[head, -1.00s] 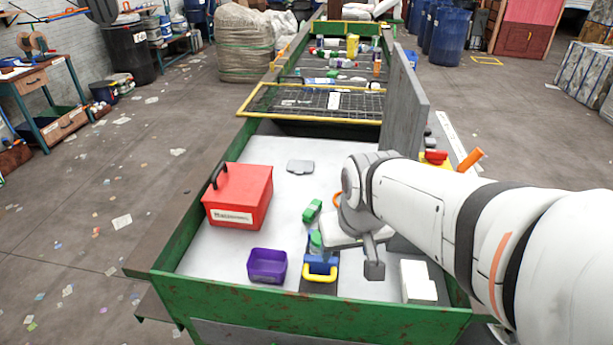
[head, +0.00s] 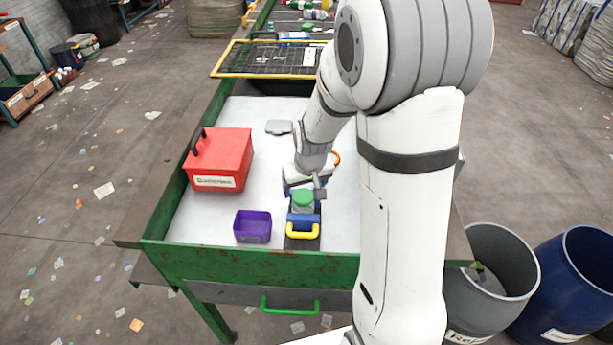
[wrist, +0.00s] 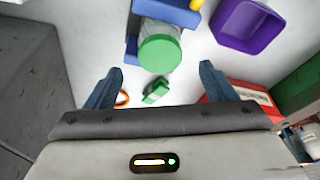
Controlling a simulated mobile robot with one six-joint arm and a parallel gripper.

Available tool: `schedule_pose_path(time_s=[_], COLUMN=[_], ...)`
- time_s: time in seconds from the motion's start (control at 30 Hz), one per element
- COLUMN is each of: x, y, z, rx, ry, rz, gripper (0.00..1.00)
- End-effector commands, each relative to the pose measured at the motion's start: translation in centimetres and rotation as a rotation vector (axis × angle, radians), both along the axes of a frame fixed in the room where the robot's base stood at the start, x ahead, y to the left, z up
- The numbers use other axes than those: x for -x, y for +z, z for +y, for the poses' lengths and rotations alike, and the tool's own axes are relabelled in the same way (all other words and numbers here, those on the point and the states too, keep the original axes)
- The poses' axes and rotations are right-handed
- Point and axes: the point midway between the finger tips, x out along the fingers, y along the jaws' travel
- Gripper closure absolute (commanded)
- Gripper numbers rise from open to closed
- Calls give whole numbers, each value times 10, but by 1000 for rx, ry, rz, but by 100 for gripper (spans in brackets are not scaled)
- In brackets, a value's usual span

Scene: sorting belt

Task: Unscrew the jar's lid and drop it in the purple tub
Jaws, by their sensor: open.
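The jar (head: 303,207) has a green lid (head: 302,195) and sits in a blue vise (head: 302,219) with a yellow handle. In the wrist view the green lid (wrist: 160,53) faces the camera, with clear jar wall behind it. The purple tub (head: 253,226) stands left of the vise and looks empty; it also shows at the top right of the wrist view (wrist: 247,27). My gripper (wrist: 160,84) is open and empty, its fingers wide apart. The lid lies ahead of the fingertips, not between them. In the head view my gripper is just behind the jar, partly hidden.
A red toolbox (head: 220,162) stands at the left of the white worktop (head: 262,110). A grey flat piece (head: 279,127) lies behind it. A green rim (head: 200,255) edges the worktop.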

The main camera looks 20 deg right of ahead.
Motion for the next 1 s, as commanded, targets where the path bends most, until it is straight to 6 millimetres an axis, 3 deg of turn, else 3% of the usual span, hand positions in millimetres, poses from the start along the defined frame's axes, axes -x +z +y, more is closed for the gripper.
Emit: schedule_pose_path(time_s=[0.3, 0.67, 1.0], x=[-9, -10, -10], y=[-33, -37, -37], z=[1, 2, 2], rx=[0, 0, 0], ry=[0, 1, 1], rz=[1, -1, 0], gripper=[22, 22, 50])
